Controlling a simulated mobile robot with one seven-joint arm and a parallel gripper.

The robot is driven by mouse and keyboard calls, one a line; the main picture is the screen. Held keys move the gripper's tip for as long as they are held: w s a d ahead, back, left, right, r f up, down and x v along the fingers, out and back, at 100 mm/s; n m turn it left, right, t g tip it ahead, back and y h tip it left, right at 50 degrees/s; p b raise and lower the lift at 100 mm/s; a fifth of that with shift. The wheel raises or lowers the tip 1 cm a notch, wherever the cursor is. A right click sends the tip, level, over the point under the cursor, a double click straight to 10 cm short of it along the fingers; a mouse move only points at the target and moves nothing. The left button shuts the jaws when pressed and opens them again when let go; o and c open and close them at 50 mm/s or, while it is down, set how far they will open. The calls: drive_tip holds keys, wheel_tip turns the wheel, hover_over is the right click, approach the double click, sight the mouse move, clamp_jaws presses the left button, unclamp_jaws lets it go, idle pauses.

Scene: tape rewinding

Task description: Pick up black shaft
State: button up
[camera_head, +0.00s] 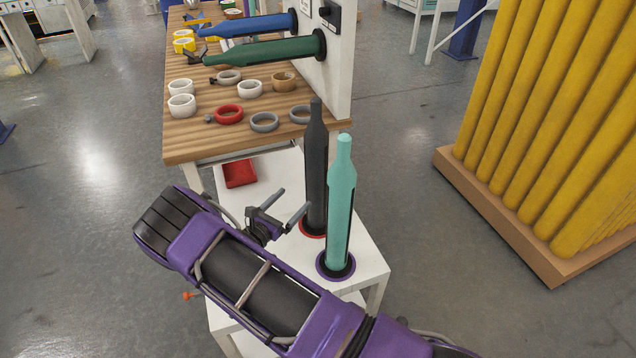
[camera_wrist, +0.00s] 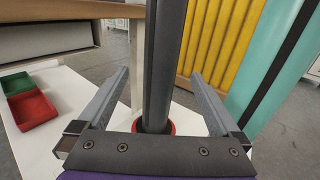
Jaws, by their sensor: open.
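The black shaft (camera_head: 317,165) stands upright in a red ring on the white stand. In the wrist view the black shaft (camera_wrist: 163,60) runs up the middle of the picture, its foot in the red ring (camera_wrist: 170,127). My gripper (camera_head: 294,201) is open and empty, level with the shaft's lower part and on its left in the head view. In the wrist view my gripper (camera_wrist: 160,74) has one finger on each side of the shaft, with gaps to both. How deep the shaft lies between the fingers is unclear.
A teal shaft (camera_head: 341,200) stands upright in a purple ring (camera_head: 324,268), close right of the black one. Blue (camera_head: 250,25) and green (camera_head: 265,51) shafts stick out from a white panel above a wooden table (camera_head: 190,145) with tape rolls. A red tray (camera_head: 240,173) lies on the stand (camera_head: 270,165).

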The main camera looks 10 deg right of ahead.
sight(309, 183)
drive_tip(key=x, duration=1)
drive_tip(key=shift+b, duration=0.4)
drive_tip(key=x, duration=0.5)
drive_tip(key=shift+d+f+b, duration=0.15)
drive_tip(key=shift+d+b, duration=0.1)
drive_tip(key=shift+b, duration=0.1)
clamp_jaws()
drive_tip(key=shift+w+r, duration=0.15)
drive_tip(key=shift+r, duration=0.1)
